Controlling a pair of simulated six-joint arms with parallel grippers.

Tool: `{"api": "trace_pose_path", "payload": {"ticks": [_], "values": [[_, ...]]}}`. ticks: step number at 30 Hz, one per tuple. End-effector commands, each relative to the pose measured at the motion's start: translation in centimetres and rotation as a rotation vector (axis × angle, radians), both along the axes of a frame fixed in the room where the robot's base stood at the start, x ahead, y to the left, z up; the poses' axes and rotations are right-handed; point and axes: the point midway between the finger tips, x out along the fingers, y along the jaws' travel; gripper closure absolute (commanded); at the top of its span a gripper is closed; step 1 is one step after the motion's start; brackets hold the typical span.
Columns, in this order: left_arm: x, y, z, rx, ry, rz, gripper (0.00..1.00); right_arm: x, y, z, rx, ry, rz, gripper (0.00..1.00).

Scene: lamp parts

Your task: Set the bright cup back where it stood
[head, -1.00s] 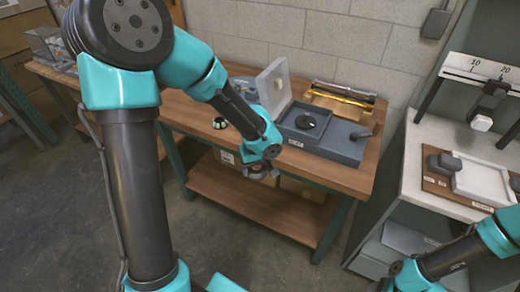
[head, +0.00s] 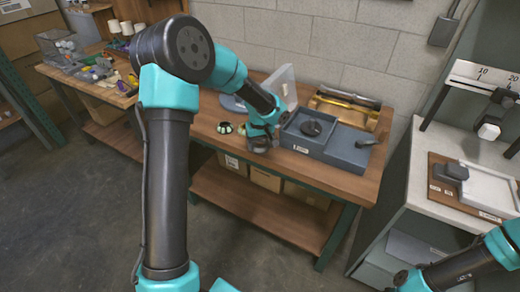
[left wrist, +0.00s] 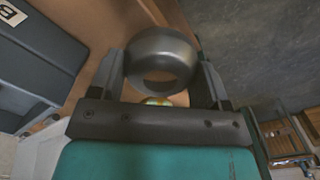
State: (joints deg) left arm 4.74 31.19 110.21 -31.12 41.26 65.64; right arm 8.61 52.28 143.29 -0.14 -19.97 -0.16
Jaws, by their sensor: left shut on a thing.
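My left gripper (head: 261,143) is over the wooden workbench, close to its front edge and just left of the blue-grey tray (head: 318,147). In the left wrist view, the left gripper (left wrist: 162,75) is shut on a smooth grey metallic cup (left wrist: 162,48), round with a dark opening facing the camera. In the head view the cup is small and dark under the gripper, and I cannot tell whether it touches the bench. A small pale-and-green round piece (head: 224,128) sits on the bench left of the gripper. My right gripper is out of view.
A dark round part (head: 311,128) lies in the tray. A clear upright panel (head: 284,85) and a holder with a yellow bar (head: 346,103) stand behind. Clutter fills the bench's far left (head: 95,70). A grey counter with a white tray (head: 488,188) is at right.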

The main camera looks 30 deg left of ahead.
Motion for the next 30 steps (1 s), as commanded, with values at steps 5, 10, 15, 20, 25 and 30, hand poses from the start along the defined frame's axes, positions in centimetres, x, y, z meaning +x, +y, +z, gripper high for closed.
{"api": "trace_pose_path", "payload": {"ticks": [5, 10, 15, 20, 25, 30], "values": [[0.6, 0.4, 0.0, 0.000, 0.000, -0.001, 0.58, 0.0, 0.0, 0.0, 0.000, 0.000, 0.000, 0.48], [0.6, 0.4, 0.0, 0.000, 0.000, -0.001, 0.58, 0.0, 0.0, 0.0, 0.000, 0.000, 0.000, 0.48], [0.5, 0.3, -1.1, 0.000, 0.003, 0.000, 0.58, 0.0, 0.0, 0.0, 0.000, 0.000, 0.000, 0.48], [0.5, 0.4, -3.1, 0.000, 0.003, 0.000, 0.58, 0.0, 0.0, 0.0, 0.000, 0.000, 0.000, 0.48], [0.5, 0.3, -3.6, 0.001, -0.001, 0.000, 0.58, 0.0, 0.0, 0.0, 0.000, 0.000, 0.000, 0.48], [0.5, 0.3, -3.6, 0.001, -0.001, 0.000, 0.58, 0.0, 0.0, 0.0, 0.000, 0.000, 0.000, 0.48]]}}
